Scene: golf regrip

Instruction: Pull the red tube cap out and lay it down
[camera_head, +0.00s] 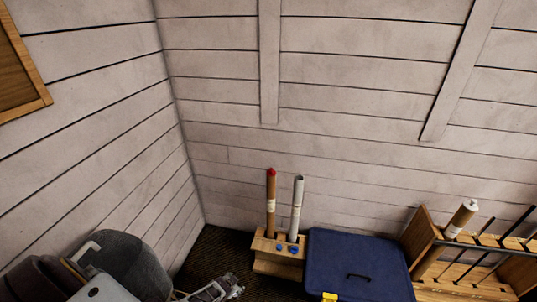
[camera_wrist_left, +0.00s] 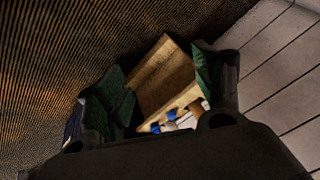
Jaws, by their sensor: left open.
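The red cap (camera_head: 271,171) sits on the top end of a brown tube (camera_head: 271,202) with a pale label. The tube stands upright in a wooden stand (camera_head: 265,262) near the back wall. The wrist view shows the wooden stand (camera_wrist_left: 165,75) between my fingers; the red cap cannot be made out there. My left gripper (camera_head: 222,288) is low at the bottom edge of the head view, left of the stand and well below the cap. In the wrist view its green-padded fingers (camera_wrist_left: 160,88) are spread apart and empty. My right gripper is not in view.
A grey-white tube (camera_head: 297,207) stands right beside the brown one. Small blue pieces (camera_head: 293,250) are on the stand's front. A blue case (camera_head: 340,255) with a black handle lies to the right. Beyond is a wooden rack (camera_head: 420,235) with a tube and clubs.

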